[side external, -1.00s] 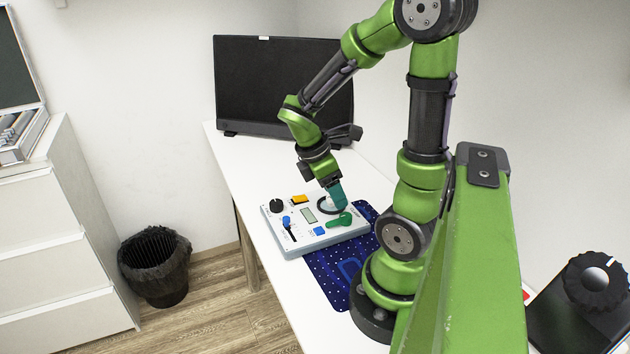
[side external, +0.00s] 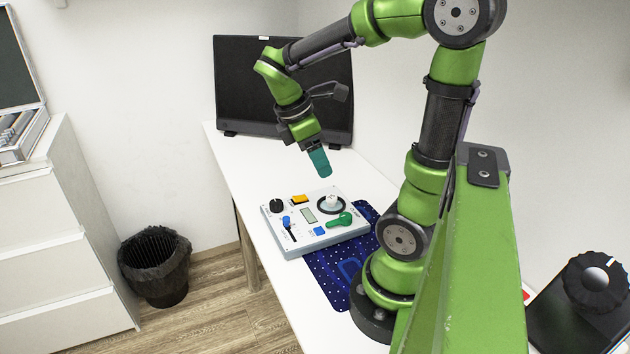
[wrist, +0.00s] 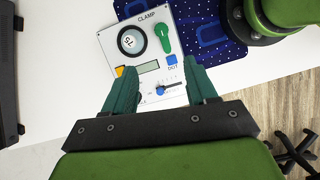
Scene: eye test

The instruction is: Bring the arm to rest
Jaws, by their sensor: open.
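My gripper (side external: 321,164) hangs in the air above the far part of the control panel (side external: 290,245), apart from it. In the wrist view my gripper (wrist: 163,90) shows two teal fingers spread apart with nothing between them. The panel (wrist: 108,42) carries a round dial with a white centre (side external: 331,203), a green lever (side external: 340,219), a blue button (side external: 320,231), an orange button (side external: 299,199), a black knob (side external: 277,205), a blue-tipped slider (side external: 287,222) and a small display (side external: 308,215). The fingers hide part of the panel in the wrist view.
The panel stands on a white table (side external: 240,160), partly over a dark blue patterned mat (side external: 330,275). A black monitor (side external: 235,85) stands at the back of the table. A black waste bin (side external: 155,265) and a white drawer unit (side external: 55,235) are at left. The air around my gripper is clear.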

